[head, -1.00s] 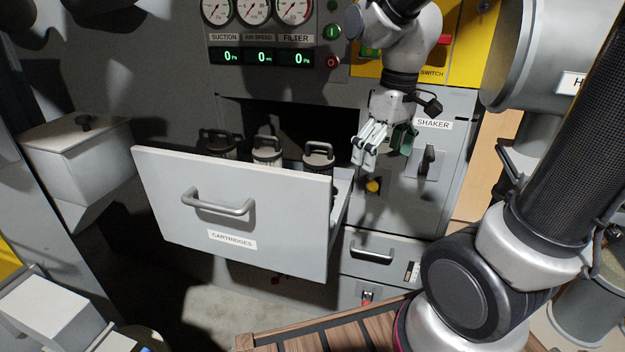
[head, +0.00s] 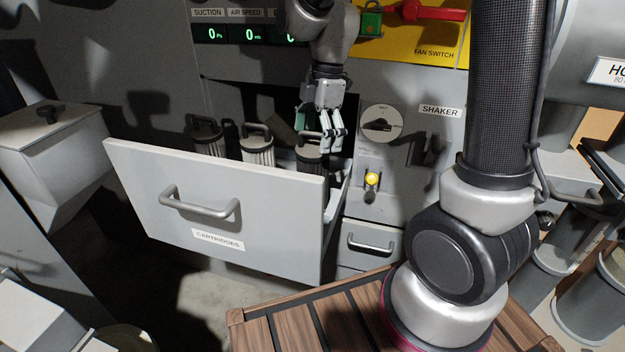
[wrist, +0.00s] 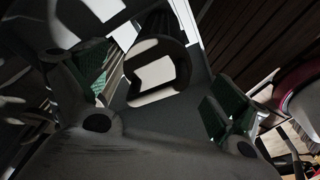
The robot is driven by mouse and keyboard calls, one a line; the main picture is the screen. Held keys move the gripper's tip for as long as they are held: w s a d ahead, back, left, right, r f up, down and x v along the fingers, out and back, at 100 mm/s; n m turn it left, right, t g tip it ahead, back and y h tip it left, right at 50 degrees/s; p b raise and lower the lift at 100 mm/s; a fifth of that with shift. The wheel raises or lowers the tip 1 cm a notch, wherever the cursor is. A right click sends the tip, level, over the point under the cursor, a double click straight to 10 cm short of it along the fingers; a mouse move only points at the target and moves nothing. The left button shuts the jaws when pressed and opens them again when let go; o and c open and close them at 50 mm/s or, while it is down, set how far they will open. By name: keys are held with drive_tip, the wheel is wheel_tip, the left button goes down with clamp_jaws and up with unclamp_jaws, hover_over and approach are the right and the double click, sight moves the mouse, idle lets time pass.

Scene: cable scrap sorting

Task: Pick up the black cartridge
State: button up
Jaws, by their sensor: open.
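The drawer labelled CARTRIDGES (head: 215,205) is pulled out and holds three upright cartridges with loop handles. The left cartridge (head: 207,138) is dark and in shadow. The middle cartridge (head: 257,146) has a lighter, ribbed body. The right cartridge (head: 310,158) also looks dark, partly hidden by my fingers and the drawer front. Shadow makes it hard to tell which is black. My gripper (head: 333,144) is open, pointing down at the right cartridge. In the wrist view a dark handle loop (wrist: 158,72) shows between the green finger pads; I see no grip on it.
The drawer's front panel stands up before the cartridges, and its right side wall (head: 335,200) is close to my fingers. A panel with a yellow knob (head: 372,179) and the SHAKER switch lies to the right. A grey lidded box (head: 50,150) is at the left.

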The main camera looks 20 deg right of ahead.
sight(314, 148)
drive_tip(key=f, duration=0.2)
drive_tip(key=a+f, duration=0.1)
drive_tip(key=f, duration=0.1)
drive_tip(key=shift+f, duration=0.35)
drive_tip(key=shift+c, duration=0.2)
drive_tip(key=c, duration=1.8)
drive_tip(key=shift+r, duration=0.1)
